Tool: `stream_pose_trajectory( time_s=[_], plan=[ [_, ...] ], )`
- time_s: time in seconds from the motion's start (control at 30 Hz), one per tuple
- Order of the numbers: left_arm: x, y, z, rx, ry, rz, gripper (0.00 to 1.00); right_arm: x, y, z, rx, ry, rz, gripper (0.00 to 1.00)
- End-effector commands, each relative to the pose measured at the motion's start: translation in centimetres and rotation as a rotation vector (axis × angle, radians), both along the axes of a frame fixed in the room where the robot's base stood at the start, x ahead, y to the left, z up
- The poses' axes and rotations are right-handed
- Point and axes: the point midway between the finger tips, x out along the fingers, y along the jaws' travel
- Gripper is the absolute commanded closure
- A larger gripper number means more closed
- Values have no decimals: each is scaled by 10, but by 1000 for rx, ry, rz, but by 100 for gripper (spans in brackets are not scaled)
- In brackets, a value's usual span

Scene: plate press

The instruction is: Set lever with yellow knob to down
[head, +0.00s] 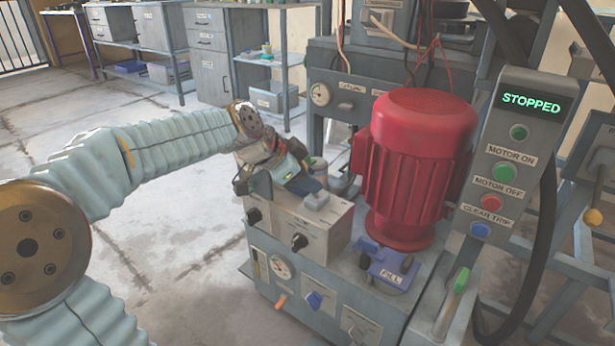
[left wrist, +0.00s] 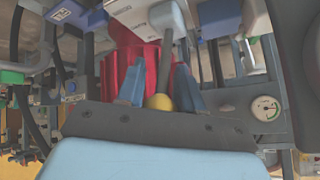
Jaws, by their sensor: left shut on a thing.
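My left gripper (head: 294,174) is over the back left corner of the press's control box in the head view. In the left wrist view its two blue fingers (left wrist: 160,86) stand on either side of the yellow knob (left wrist: 160,102) and are shut on it. The lever's dark rod (left wrist: 166,55) runs from the knob to a light grey block (left wrist: 166,15). In the head view the gripper hides this knob, and a light block (head: 316,201) shows just below the fingers. My right gripper is not in view.
A large red motor (head: 418,150) stands right of the gripper. The box front (head: 300,232) carries a black dial. A blue FILL cap (head: 392,269) and a green-handled lever (head: 460,281) are nearer. The panel (head: 521,105) reads STOPPED.

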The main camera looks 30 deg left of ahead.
Motion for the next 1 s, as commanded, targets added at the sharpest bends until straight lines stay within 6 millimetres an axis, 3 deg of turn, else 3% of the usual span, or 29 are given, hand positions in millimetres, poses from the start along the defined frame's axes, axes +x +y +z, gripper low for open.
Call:
stream_pose_trajectory(
  time_s=[0.03,0.07,0.17,0.57,1.0],
  plan=[
    [-1,1,-1,1,4,1,100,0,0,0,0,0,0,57],
    [-1,1,-1,1,4,2,63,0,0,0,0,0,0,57],
    [0,1,-1,0,3,2,47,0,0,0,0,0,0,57],
    [-5,3,8,1,-1,3,46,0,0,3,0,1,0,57],
    [-69,29,80,1,-1,3,46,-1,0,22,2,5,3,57]
  ],
)
